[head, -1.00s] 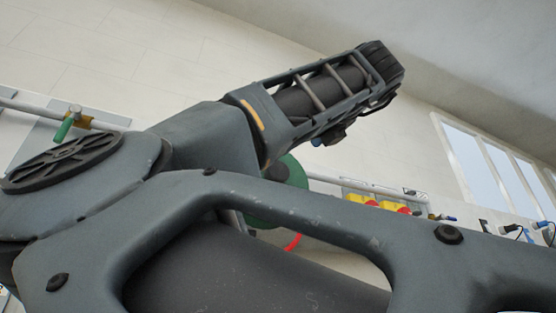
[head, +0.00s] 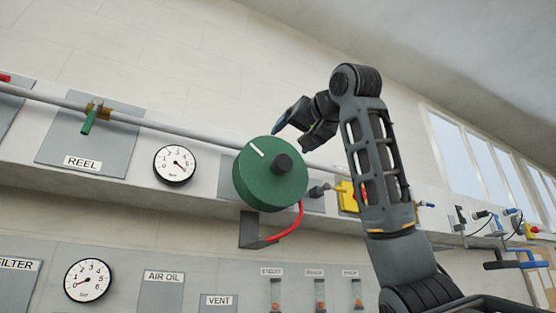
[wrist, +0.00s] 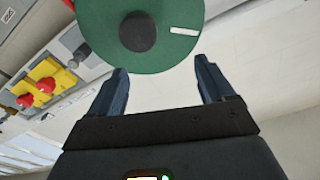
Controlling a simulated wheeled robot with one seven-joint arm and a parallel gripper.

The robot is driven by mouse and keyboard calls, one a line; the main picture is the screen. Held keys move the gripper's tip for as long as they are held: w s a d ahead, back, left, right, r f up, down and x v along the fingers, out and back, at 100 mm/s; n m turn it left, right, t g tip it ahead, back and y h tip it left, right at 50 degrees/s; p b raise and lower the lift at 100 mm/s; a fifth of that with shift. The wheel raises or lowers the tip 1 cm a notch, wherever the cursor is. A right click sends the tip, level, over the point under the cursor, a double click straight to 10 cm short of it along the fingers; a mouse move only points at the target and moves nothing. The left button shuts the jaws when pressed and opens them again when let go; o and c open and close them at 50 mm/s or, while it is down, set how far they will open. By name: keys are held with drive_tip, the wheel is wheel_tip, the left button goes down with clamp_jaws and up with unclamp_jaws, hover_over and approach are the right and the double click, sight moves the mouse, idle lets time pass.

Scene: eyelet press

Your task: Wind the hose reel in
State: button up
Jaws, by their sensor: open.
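The hose reel (head: 262,185) is a green drum on the wall panel, with a dark round knob (head: 282,163) on its face and a white mark near its rim. A red hose (head: 294,222) curves out below it to a dark bracket.
A grey pipe (head: 200,133) runs along the wall above the panel. A green-handled valve (head: 92,117) sits at the REEL plate (head: 60,140). Gauges (head: 174,165) are at left. A yellow block with red knobs (wrist: 45,82) is beside the reel. The space before the upper wall is clear.

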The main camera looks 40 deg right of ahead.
sight(285, 162)
drive_tip(key=shift+n+g, duration=0.5)
drive_tip(key=shift+n, duration=0.2)
drive_tip(key=w+d+f+p, duration=0.1)
drive_tip(key=w, duration=0.1)
drive_tip(key=w+d+f+p, duration=0.1)
drive_tip(key=w, duration=0.2)
drive_tip(key=w+d+p, duration=0.1)
drive_tip(key=w+d, duration=0.1)
drive_tip(key=w, duration=0.1)
drive_tip(key=shift+d+f, duration=0.1)
drive_tip(key=shift+f, duration=0.3)
drive_tip(key=c, duration=1.5)
drive_tip(key=shift+s, duration=0.1)
